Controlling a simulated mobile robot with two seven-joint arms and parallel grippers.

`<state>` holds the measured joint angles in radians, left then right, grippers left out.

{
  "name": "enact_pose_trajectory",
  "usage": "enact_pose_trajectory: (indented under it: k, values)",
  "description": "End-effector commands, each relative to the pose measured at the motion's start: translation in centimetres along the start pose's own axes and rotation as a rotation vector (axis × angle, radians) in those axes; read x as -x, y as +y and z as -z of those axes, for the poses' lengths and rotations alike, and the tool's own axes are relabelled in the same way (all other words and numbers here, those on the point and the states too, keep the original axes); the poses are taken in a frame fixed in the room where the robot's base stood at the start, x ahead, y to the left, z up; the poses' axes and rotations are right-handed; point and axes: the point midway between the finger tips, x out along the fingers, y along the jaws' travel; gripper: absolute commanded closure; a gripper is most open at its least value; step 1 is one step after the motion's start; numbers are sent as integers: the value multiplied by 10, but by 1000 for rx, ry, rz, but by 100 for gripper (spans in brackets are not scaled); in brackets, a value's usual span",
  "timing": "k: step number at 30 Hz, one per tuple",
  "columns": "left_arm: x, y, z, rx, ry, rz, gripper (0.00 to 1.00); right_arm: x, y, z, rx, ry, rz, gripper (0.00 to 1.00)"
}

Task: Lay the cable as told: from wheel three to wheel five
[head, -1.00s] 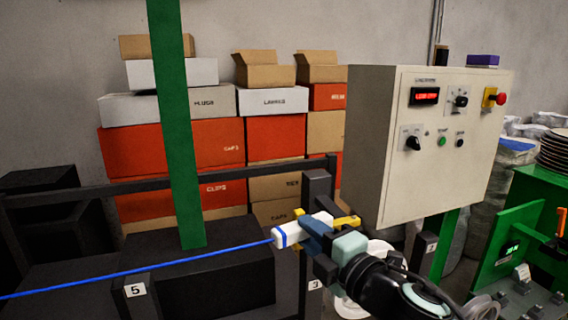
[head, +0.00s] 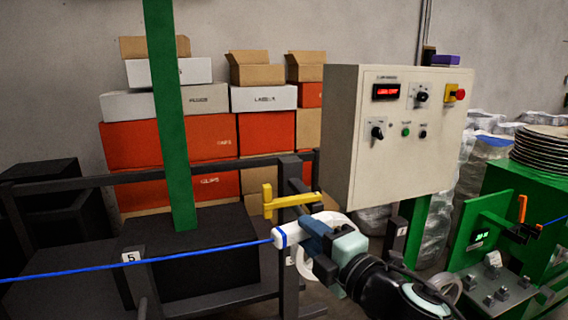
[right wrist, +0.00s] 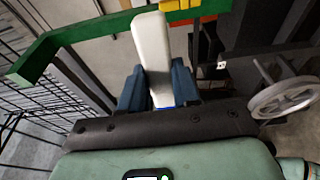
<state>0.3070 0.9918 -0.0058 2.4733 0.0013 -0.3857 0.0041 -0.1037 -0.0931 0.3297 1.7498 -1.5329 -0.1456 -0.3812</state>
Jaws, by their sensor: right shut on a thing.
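My right gripper (head: 311,232) is shut on the white cable end piece (head: 290,233), which has a blue band. The blue cable (head: 150,261) runs from it, nearly straight, to the left edge of the head view. A white wheel (head: 342,222) is close behind the gripper and partly hidden by it; I cannot tell whether they touch. A number 5 plate (head: 131,257) is at left, just above the cable; no wheel shows clearly there. In the right wrist view, the white piece (right wrist: 151,52) stands between both fingers, and a grey spoked wheel (right wrist: 286,97) is at right. My left gripper is out of view.
A yellow bracket (head: 292,202) is just above the gripper. A dark frame rail (head: 90,182) and a green post (head: 170,120) stand behind the cable. A control cabinet (head: 345,140) is at right of centre, with green machinery (head: 490,245) farther right. Stacked boxes (head: 170,150) are behind.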

Motion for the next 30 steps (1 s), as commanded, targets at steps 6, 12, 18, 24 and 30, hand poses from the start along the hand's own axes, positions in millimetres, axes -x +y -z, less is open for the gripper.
enact_pose_trajectory:
  k: [6, 12, 18, 24, 30]
  values:
    - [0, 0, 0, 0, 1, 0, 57, -14, -37, 6, -7, 69, 7, 100]
    - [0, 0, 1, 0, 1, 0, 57, -39, -134, 21, -13, 230, 12, 100]
    - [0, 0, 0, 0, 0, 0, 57, -42, -242, 2, -14, 179, 13, 100]
    - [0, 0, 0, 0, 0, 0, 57, -14, -336, -44, -10, -107, 20, 100]
    - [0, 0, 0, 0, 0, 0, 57, 33, -403, -83, -3, -392, 16, 100]
